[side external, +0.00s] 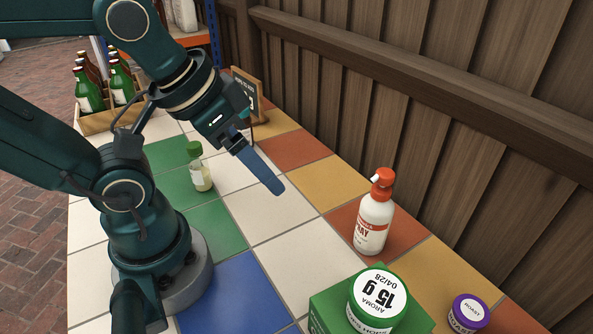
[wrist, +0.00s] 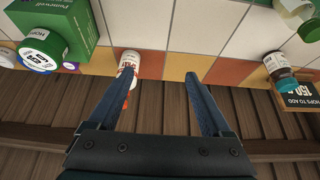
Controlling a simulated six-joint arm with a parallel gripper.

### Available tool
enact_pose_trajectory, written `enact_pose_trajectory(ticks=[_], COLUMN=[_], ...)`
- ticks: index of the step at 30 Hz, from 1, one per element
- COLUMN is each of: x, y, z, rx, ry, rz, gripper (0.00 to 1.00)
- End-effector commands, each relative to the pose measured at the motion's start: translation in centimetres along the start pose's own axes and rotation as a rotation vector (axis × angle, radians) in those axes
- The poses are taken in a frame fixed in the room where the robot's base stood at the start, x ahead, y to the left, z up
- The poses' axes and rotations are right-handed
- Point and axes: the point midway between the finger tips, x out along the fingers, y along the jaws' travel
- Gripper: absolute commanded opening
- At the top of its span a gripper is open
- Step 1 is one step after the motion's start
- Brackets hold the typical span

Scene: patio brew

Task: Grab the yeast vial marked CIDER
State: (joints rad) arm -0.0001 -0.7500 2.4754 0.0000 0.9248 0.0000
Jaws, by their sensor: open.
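A small vial (side external: 201,178) with a green cap and pale contents stands upright on the tiles left of my gripper in the side view. It is probably the green-capped vial at the top right edge of the wrist view (wrist: 294,7). A second vial (wrist: 278,66) with a teal cap and dark contents shows at the right of the wrist view; I cannot make it out in the side view. I cannot read CIDER on either one. My gripper (wrist: 162,66) is open and empty, apart from both vials. In the side view its fingers (side external: 266,178) hang above the tiles.
A white spray bottle (side external: 374,222) with a red head stands to the right. A hops sign (side external: 246,88) and bottle crate (side external: 97,121) stand behind. A wooden fence (side external: 440,120) borders the table.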

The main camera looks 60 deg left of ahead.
Motion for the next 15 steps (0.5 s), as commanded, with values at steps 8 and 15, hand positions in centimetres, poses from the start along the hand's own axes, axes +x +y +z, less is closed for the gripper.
enact_pose_trajectory(ticks=[8,15], x=[-3.8,-1.1], y=[0.0,-3.7], z=[-2.1,2.5], rx=[0.0,0.212], ry=[0.006,-0.309], rz=[0.0,-0.162], gripper=[0.83,0.83])
